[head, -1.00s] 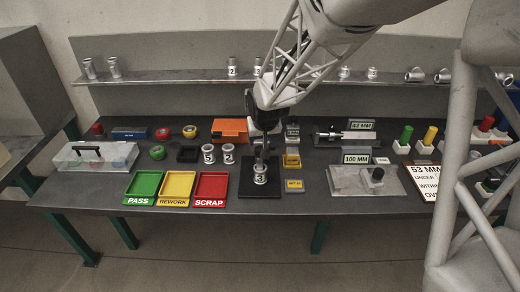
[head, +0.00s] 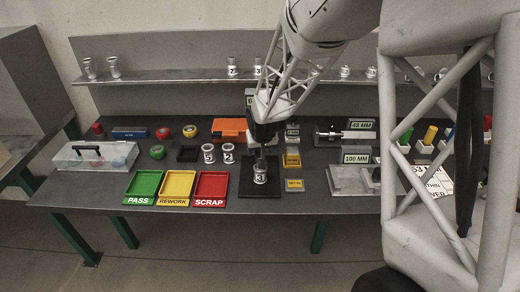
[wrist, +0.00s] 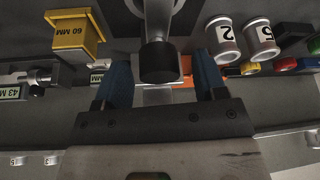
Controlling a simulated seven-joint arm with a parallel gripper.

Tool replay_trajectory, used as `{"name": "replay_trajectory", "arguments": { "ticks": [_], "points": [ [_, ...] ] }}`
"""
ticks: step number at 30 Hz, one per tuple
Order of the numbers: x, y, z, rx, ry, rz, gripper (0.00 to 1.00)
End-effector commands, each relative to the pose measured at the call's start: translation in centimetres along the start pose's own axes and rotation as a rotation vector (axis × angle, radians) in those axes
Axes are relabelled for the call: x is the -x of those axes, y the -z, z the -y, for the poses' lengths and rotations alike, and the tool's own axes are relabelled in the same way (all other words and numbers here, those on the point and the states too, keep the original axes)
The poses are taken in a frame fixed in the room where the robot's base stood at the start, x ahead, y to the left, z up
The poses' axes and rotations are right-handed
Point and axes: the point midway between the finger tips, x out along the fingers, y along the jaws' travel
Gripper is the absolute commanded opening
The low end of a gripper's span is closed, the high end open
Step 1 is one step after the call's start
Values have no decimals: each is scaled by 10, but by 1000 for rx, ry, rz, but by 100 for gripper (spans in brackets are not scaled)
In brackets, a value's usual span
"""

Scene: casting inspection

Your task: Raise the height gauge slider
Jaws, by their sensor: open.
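The height gauge has a black base (head: 246,190) at the middle front of the bench in the head view. A silver casting marked 3 (head: 260,174) stands upright on it. My gripper (head: 261,151) is just above and behind this casting and hides most of the gauge's upright. In the wrist view, a dark round knob (wrist: 158,62), seemingly the slider's, is at the end of a grey metal part. My two blue fingers are apart, one on each side of the knob, with visible gaps. I cannot tell how far it reaches in between them.
Castings marked 2 and 5 (wrist: 222,42) stand close by, with the yellow 60 MM block (wrist: 77,35) on the other side. Green, yellow and red trays (head: 177,184) lie left of the gauge. The 43 MM and 100 MM fixtures (head: 347,179) are to the right.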

Motion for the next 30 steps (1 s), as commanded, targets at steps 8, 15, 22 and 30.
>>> {"name": "replay_trajectory", "arguments": {
  "ticks": [8, 15, 22, 30],
  "points": [
    [-4, 0, 0, 0, 0, 1, 65],
    [-4, 0, 0, 0, 0, 1, 53],
    [-4, 0, 0, 0, 0, 1, 18],
    [-3, 0, 0, 0, 0, 0, 0]
  ]
}}
